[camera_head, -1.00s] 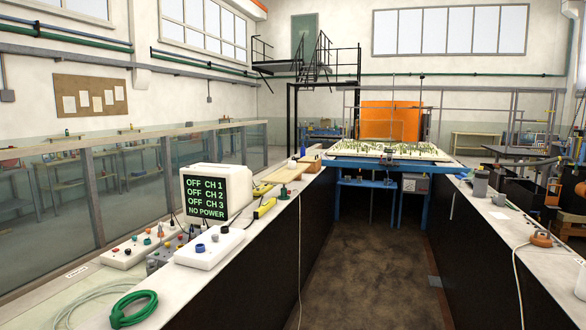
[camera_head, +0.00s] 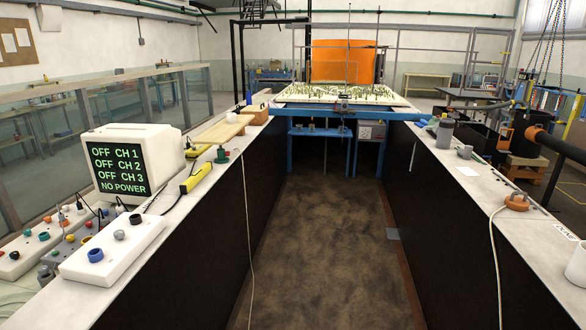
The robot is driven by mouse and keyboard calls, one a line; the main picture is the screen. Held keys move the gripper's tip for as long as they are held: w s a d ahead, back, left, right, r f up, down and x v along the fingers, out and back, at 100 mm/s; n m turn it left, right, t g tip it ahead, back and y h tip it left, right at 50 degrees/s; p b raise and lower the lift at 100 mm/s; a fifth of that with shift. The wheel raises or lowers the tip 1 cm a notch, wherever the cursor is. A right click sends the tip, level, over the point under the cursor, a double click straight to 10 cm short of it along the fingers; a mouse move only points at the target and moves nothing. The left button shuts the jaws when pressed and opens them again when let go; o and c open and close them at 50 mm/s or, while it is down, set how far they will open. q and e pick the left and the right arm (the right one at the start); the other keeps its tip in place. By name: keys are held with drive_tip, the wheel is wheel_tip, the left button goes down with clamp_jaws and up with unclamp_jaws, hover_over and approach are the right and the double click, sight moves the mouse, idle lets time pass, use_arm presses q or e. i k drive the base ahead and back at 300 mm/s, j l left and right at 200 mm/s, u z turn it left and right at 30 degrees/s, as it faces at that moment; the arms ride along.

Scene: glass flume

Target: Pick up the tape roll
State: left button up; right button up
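I cannot make out a tape roll with certainty. A small grey round piece (camera_head: 464,151) lies on the right bench, too small to tell whether it is a roll. Nearer on that bench is a low orange round object (camera_head: 516,201), with a pale cable beside it. A white cylinder (camera_head: 576,264) stands at the right edge, partly cut off by the frame. Neither of my grippers is in view.
The left bench (camera_head: 205,203) carries a monitor (camera_head: 133,163) reading "NO POWER", a white control box (camera_head: 113,247) and a yellow tool (camera_head: 196,178). The right bench (camera_head: 490,190) has a grey cup (camera_head: 444,134). The dark floor (camera_head: 320,240) between is clear; a blue-framed table (camera_head: 340,112) closes the far end.

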sight(231, 116)
drive_tip(key=i, duration=2.4)
